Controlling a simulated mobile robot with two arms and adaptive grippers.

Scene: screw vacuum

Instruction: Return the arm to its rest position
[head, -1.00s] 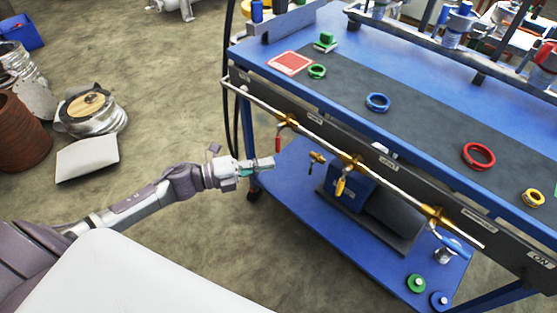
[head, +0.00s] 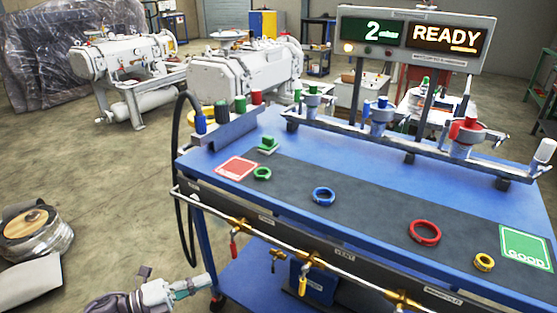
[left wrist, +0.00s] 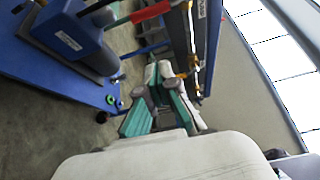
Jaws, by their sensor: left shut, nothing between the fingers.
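My left arm comes in at the bottom of the head view, with its wrist and my left gripper (head: 195,285) low beside the bench's left front leg. The left gripper is shut and empty. In the left wrist view the fingers (left wrist: 158,72) with teal pads come together, with nothing held between them. Most of the left arm is cut off by the frame's lower edge. My right gripper is in neither view.
The blue bench (head: 225,185) carries a green ring (head: 262,173), a blue ring (head: 323,197), a red ring (head: 425,233) and a yellow ring (head: 484,262). A front pipe with valve handles (head: 304,285) runs near the gripper. The floor at left (head: 110,200) is mostly clear.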

